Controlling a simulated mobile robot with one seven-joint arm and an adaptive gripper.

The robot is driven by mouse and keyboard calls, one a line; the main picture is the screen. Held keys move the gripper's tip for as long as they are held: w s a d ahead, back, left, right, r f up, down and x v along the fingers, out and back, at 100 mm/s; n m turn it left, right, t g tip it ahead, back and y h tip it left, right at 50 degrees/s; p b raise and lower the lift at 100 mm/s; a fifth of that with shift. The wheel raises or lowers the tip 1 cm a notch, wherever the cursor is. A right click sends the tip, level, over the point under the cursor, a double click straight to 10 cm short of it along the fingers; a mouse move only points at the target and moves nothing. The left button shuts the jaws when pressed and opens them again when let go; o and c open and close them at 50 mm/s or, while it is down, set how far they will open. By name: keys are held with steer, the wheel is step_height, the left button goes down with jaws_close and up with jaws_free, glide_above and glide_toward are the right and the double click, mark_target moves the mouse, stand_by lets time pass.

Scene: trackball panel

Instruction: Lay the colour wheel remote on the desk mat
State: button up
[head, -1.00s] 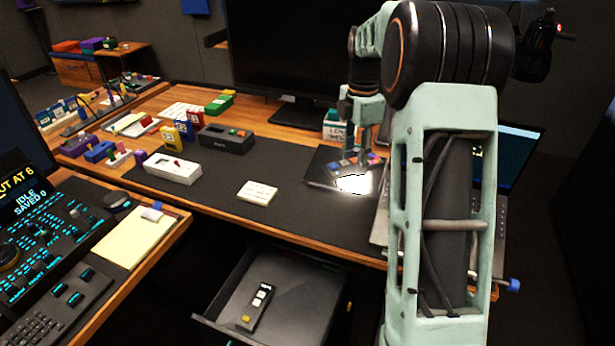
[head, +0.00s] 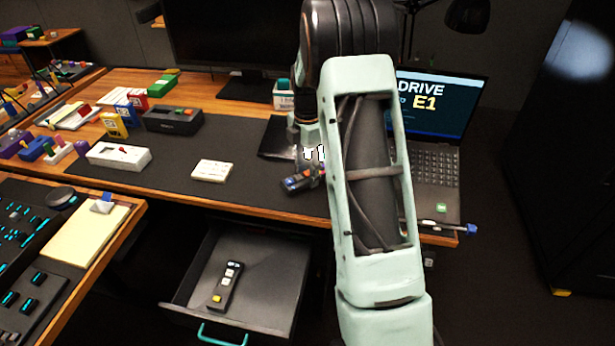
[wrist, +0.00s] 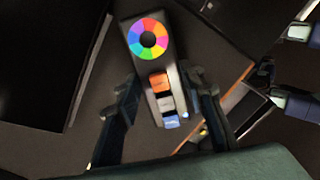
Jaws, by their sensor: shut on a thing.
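The colour wheel remote (wrist: 166,50) is dark, with a rainbow ring and orange, white and blue buttons, in the wrist view. My gripper (wrist: 160,88) is shut on it, one finger on each side. In the head view, the remote (head: 298,182) hangs tilted from my gripper (head: 309,172) over the right part of the dark desk mat (head: 255,185), near its front edge. I cannot tell whether it touches the mat. My arm hides the mat's right end.
A flat black object (head: 279,138) lies behind the remote. A white card (head: 212,170) lies to its left, with bare mat between. A laptop (head: 435,165) stands to the right. Below, an open drawer (head: 272,290) holds another remote (head: 226,285) with white and yellow buttons.

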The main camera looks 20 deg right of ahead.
mark_target(307, 173)
steer(key=shift+f, duration=0.8)
steer(key=shift+f, duration=0.1)
steer(key=o, duration=1.2)
step_height(307, 173, up, 12)
steer(key=p, duration=0.1)
